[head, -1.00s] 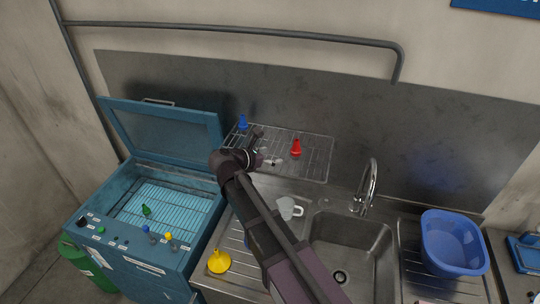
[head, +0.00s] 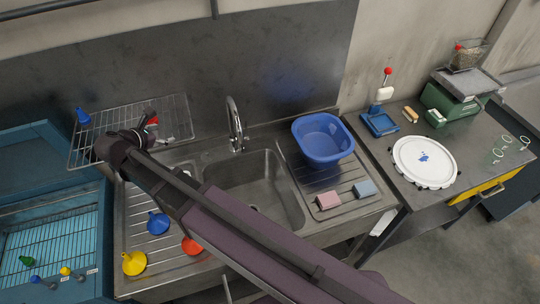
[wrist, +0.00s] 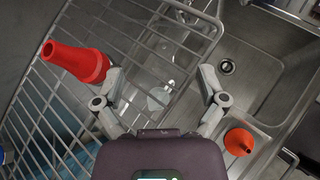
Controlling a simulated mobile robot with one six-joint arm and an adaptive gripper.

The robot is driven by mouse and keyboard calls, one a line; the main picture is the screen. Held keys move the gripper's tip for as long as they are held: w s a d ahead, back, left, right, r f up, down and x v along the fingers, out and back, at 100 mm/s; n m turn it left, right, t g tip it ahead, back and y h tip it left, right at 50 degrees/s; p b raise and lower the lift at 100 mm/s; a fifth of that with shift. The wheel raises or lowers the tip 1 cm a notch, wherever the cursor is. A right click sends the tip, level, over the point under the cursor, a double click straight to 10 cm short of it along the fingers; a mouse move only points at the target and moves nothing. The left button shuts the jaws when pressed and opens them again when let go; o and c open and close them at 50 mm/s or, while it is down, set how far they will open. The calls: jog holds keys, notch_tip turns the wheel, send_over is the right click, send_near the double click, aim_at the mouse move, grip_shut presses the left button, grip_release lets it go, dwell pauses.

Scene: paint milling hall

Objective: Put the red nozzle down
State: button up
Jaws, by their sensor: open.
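The red nozzle (head: 152,119) is on the wire rack (head: 182,106) behind the sink, partly hidden by my arm in the head view. In the wrist view the red nozzle (wrist: 76,62) lies just outside my left finger, not between the fingers; I cannot tell whether they touch. My gripper (wrist: 160,84) is open and empty, with its fingers spread above the rack's edge. In the head view my gripper (head: 156,138) is small and partly hidden near the nozzle.
A blue nozzle (head: 83,115) stands at the rack's left end. The sink (head: 268,188) has a tap (head: 235,125) behind it. Blue (head: 158,223), yellow (head: 134,263) and red (head: 190,246) funnels sit on the drainboard. A blue basin (head: 322,140) stands right of the sink.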

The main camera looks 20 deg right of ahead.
jog(key=s+d+f+m+g+y, duration=0.2)
jog(key=s+d+m+g, duration=0.1)
jog(key=d+m, duration=0.5)
jog(key=s+d+f+m+g+y, duration=0.3)
jog(key=d+m, duration=0.5)
jog(key=d, duration=0.5)
jog(key=s+d+f+m+g+y, duration=0.2)
jog(key=s+d+m, duration=0.3)
jog(key=d+m, duration=0.3)
jog(key=shift+s+d+f+m+g, duration=0.15)
jog(key=shift+d+f+m+g, duration=0.4)
jog(key=shift+d, duration=0.7)
jog(key=shift+f, duration=0.25)
notch_tip(320, 180, down, 16)
jog(key=b, duration=1.6)
jog(key=shift+r, duration=0.1)
